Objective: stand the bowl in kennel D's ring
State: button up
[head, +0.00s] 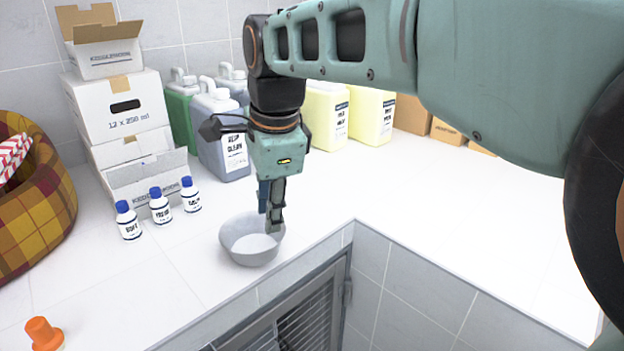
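A grey-white bowl (240,243) is upright at the front edge of the white counter, near the inner corner. My gripper (270,214) points down at the bowl's right rim. Its fingertips overlap the rim in this view, with the fingers seen close together. I cannot tell whether they are closed on the rim or only beside it. A barred metal kennel door (305,325) shows below the counter edge; no letter is readable on it. No ring is in view.
Three small blue-capped bottles (160,207) stand left of the bowl. Behind are stacked cartons (122,105) and several jugs (222,135). A plaid basket (40,225) is far left, an orange-topped object (42,333) front left. The counter (420,205) right of the bowl is clear.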

jog(key=x, duration=0.7)
jog(key=s+x, duration=0.1)
jog(key=x, duration=0.2)
jog(key=shift+a+f+b, duration=0.25)
jog(key=shift+a+b, duration=0.05)
jog(key=shift+a, duration=0.05)
grip_shut()
